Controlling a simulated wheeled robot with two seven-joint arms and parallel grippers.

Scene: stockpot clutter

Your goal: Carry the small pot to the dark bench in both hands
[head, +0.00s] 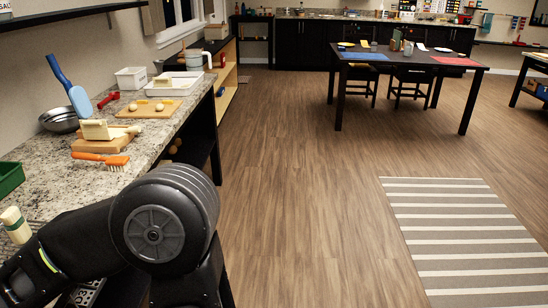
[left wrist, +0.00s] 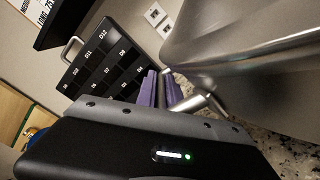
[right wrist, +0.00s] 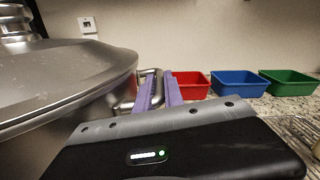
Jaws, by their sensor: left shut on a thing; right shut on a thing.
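The small pot is polished steel and shows only in part. In the left wrist view its side (left wrist: 235,45) fills the upper right; in the right wrist view its broad top and side (right wrist: 60,80) fill the left. My left gripper (left wrist: 162,88), with purple fingers, is shut on a steel handle at the pot's side. My right gripper (right wrist: 157,90) is shut on the opposite handle (right wrist: 125,102). Neither the pot nor the fingertips show in the head view. I cannot tell for sure which surface is the dark bench; a dark table (head: 410,60) stands across the room.
A cluttered granite counter (head: 50,165) runs along the left, with an orange brush (head: 100,159) and cutting boards. Red (right wrist: 190,85), blue (right wrist: 238,84) and green (right wrist: 288,84) bins stand right of the pot. A labelled black drawer unit (left wrist: 100,65) stands near my left gripper. The wooden floor (head: 290,190) is open.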

